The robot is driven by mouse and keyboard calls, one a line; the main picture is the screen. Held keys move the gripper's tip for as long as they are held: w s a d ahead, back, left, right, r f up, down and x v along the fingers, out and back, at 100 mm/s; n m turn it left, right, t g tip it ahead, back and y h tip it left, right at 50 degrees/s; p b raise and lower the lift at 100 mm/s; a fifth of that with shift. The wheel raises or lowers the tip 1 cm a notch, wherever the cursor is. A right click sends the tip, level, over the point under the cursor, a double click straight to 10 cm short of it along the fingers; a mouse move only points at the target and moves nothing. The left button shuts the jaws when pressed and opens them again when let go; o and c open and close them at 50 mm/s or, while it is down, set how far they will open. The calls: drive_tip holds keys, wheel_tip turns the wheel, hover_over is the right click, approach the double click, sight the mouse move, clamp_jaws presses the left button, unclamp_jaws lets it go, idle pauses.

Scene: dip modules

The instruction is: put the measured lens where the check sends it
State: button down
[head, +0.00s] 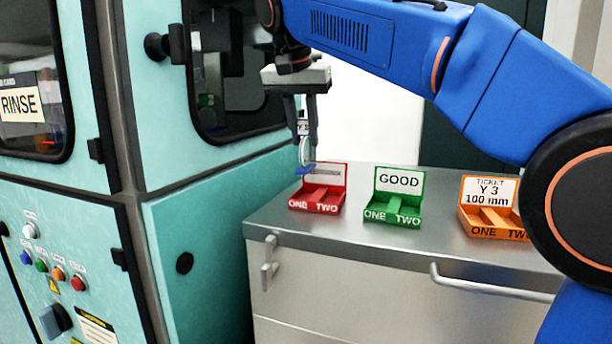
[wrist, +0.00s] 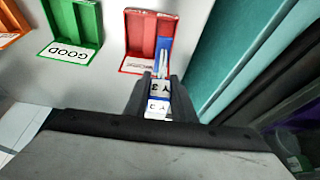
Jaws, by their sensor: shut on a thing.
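In the wrist view the Y 3 tag (wrist: 158,88) shows between the fingers of my gripper (wrist: 156,90). A blue piece (head: 304,170) shows at the lens's lower end. The lens hangs at the left side of the red tray (head: 318,206), overlapping its back label, which I cannot read. I cannot tell whether they touch. The green tray (head: 393,213) is labelled GOOD. The orange tray (head: 490,229) bears a ticket reading Y 3, 100 mm.
All three trays have compartments marked ONE and TWO and stand on a grey metal counter (head: 350,237). A teal machine (head: 212,215) marked RINSE stands close on the left, with several buttons. The counter is clear between the trays.

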sight(305, 167)
drive_tip(key=shift+f, duration=3.55)
drive_tip(key=shift+f, duration=0.1)
drive_tip(key=c, duration=1.5)
unclamp_jaws()
drive_tip(key=v, duration=1.1)
drive_tip(key=shift+w, duration=0.1)
drive_tip(key=shift+s+r, duration=0.3)
drive_tip(key=shift+r, duration=0.35)
drive_tip(key=shift+a, duration=0.1)
